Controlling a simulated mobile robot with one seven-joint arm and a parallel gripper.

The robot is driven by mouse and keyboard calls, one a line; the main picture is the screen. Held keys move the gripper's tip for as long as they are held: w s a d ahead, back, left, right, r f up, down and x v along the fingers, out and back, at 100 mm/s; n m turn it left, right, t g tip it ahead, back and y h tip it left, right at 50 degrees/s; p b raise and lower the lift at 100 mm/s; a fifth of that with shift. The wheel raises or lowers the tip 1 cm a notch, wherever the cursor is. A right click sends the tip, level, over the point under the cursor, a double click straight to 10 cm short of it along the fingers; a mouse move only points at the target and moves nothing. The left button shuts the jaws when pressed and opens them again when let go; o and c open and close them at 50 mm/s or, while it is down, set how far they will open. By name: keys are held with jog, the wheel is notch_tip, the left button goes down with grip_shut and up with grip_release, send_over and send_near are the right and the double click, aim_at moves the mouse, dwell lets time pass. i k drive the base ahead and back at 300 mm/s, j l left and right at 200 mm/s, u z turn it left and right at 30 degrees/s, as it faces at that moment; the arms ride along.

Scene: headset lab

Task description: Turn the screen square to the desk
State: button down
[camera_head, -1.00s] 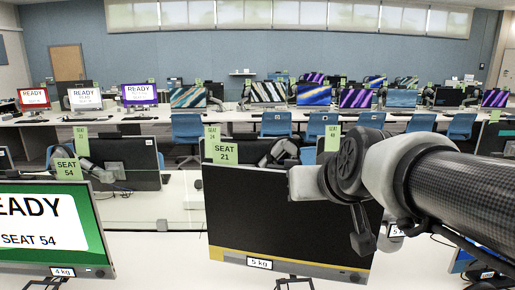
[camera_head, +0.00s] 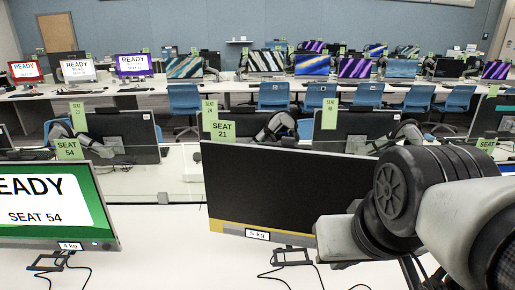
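The dark screen with a yellow strip along its lower left edge (camera_head: 275,185) stands on the white desk (camera_head: 165,255) in the middle. My gripper (camera_head: 338,238) is at the screen's lower right, overlapping that corner in the picture. Its fingers are not clearly visible, and I cannot tell whether it touches the screen. My arm hides the screen's right edge.
A green READY SEAT 54 screen (camera_head: 60,205) stands to the left. Cables (camera_head: 275,276) lie on the desk by the stand. A low clear divider (camera_head: 165,190) and the backs of other monitors (camera_head: 125,135) are behind. The desk between the two screens is bare.

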aim_at(276, 195)
jog(key=j+z, duration=0.1)
jog(key=j, duration=0.5)
jog(key=j+z, duration=0.15)
jog(key=j, duration=0.45)
jog(key=k+j+z, duration=0.1)
jog(key=j, duration=0.5)
jog(key=i+j, duration=0.25)
jog(key=i+j+z, duration=0.1)
jog(key=i, duration=0.35)
jog(key=j, duration=0.1)
